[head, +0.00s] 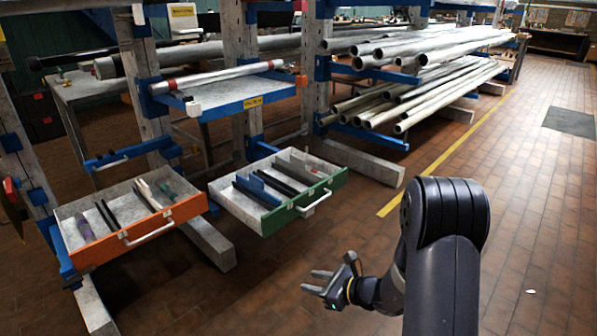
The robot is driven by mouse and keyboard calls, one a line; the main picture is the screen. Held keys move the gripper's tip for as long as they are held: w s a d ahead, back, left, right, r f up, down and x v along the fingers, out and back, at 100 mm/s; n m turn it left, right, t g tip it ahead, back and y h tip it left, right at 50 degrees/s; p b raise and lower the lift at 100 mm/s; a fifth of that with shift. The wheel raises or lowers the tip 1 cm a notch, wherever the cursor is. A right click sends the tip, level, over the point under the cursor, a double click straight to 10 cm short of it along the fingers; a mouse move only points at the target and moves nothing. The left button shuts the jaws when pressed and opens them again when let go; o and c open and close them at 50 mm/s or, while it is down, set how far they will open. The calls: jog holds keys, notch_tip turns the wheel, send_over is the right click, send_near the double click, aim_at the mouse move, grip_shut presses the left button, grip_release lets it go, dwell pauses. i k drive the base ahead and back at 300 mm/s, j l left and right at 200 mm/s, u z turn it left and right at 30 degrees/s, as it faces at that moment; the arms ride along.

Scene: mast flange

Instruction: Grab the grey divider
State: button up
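An open green-fronted drawer (322,190) stands out from the rack at centre left. Upright slats stand in it: grey ones (300,166) toward the back right, a black one (278,181), and a blue one (258,189). A pale grey piece (147,194) also lies in the open orange-fronted drawer (130,232) on the left. I cannot tell which grey piece is the divider. My gripper (320,281) is at lower centre, in front of and below the green drawer, apart from everything. Its fingers look spread and empty.
A blue tray (235,105) juts out above the green drawer. Metal pipes (420,45) lie on the rack behind. A grey beam (365,163) sticks out along the floor right of the green drawer.

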aim_at(296, 165)
jog(key=i, duration=0.55)
jog(key=i+j+z, duration=0.1)
jog(key=i, duration=0.5)
jog(key=i+j+z, duration=0.1)
jog(key=i, duration=0.45)
jog(key=i+j, duration=0.15)
jog(key=i, duration=0.45)
